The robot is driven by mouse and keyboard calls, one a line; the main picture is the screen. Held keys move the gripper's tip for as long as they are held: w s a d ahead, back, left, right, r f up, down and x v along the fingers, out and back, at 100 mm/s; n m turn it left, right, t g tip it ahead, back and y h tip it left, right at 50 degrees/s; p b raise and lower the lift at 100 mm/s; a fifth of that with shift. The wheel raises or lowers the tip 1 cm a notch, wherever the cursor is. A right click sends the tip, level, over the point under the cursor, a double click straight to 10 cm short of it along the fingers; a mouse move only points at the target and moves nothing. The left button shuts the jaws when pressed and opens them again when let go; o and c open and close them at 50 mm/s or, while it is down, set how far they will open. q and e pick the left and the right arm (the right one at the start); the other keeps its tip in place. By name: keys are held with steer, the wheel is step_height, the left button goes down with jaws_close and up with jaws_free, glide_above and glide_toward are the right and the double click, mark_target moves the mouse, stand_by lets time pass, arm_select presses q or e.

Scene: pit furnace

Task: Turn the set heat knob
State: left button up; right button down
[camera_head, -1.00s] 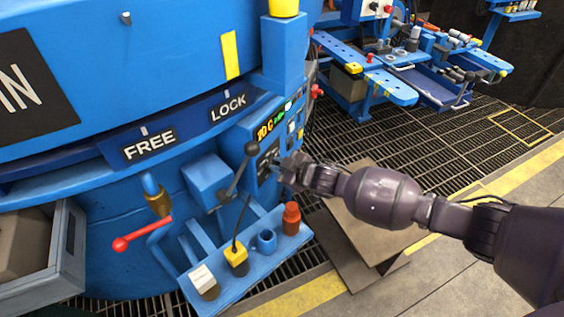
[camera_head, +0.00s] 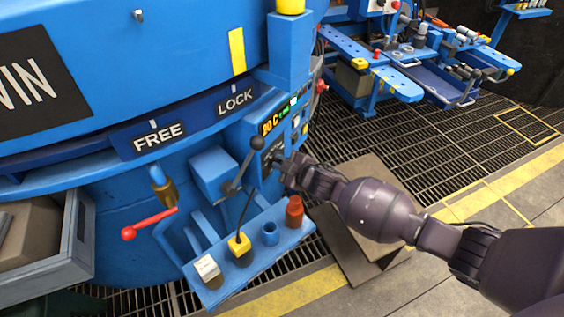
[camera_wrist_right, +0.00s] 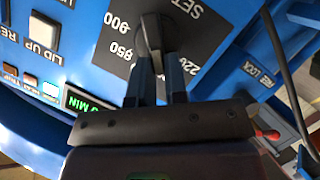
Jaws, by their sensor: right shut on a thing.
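The set heat knob (camera_wrist_right: 153,32) is a dark knob on a black dial plate (camera_wrist_right: 118,45) marked SET, 220, 850 and 900, upside down in the right wrist view. My right gripper (camera_wrist_right: 156,68) is shut on the knob, with one finger on each side of it, and partly hides it. In the head view my right gripper (camera_head: 276,168) is at the front of the blue control panel, hiding the knob there. A lit display (camera_head: 270,124) above it appears to read 80 C. My left gripper is not in view.
A lever with a black ball (camera_head: 257,143) stands just left of my right gripper. Below is a blue shelf (camera_head: 222,285) with several small items, including a red-brown bottle (camera_head: 294,212). A red-handled valve (camera_head: 150,224) is at lower left. Grating floor lies right.

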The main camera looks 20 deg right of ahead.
steer(key=c, duration=1.1)
jaws_free()
steer(key=shift+c, duration=0.2)
arm_select(q)
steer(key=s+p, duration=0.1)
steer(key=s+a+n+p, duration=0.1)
steer(key=p, duration=0.1)
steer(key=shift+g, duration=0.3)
arm_select(e)
steer(key=v, duration=1.1)
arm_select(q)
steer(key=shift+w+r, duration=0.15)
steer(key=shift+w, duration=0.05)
